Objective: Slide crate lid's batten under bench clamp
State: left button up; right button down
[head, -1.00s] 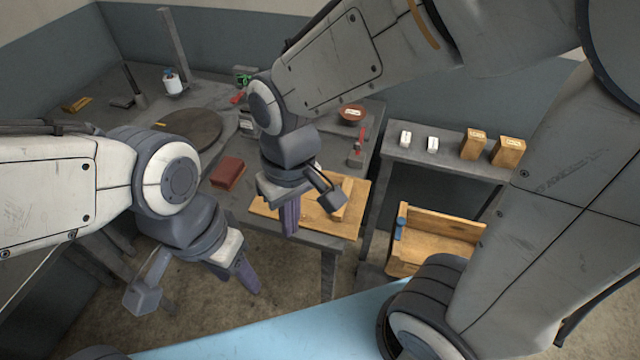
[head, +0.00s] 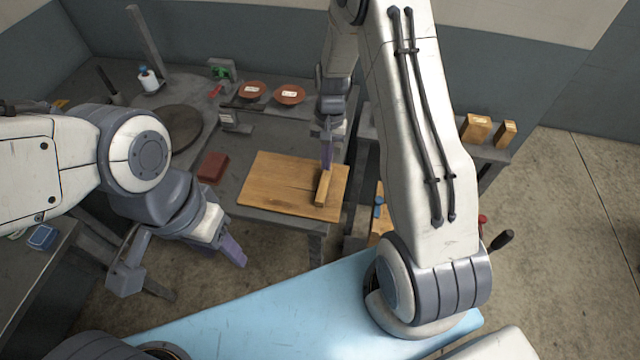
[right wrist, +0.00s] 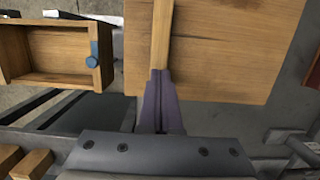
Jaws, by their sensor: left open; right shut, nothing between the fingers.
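The crate lid (head: 280,186), a flat wooden board, lies on the corner of the grey bench. Its raised batten (head: 321,190) runs along its right part. My right gripper (head: 327,163) is shut and empty, its fingertips at the batten's far end. In the right wrist view the closed fingers (right wrist: 161,85) meet the end of the batten (right wrist: 162,40); I cannot tell whether they touch. A grey fixture with a white label (head: 232,121), possibly the bench clamp, stands behind the lid. My left gripper (head: 183,266) is open and empty, in front of the bench.
A dark red box (head: 212,167) lies left of the lid, with a dark round plate (head: 172,131) beyond. Two reddish bowls (head: 289,94) stand at the back. Wooden blocks (head: 476,129) stand on the right side table. A wooden box with a blue knob (right wrist: 45,62) is near the lid.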

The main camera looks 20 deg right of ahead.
aim_at(319, 197)
jog(key=s+a+p, duration=0.1)
jog(key=s, duration=0.1)
jog(key=s+a, duration=0.2)
jog(key=s+a+p, duration=0.1)
jog(key=s, duration=0.2)
jog(key=shift+a+r+p, duration=0.1)
jog(key=shift+a+p, duration=0.25)
jog(key=shift+w+f, duration=0.1)
jog(key=shift+f, duration=0.2)
jog(key=shift+d+f, duration=0.1)
jog(key=shift+f, duration=0.4)
jog(key=shift+f, duration=0.15)
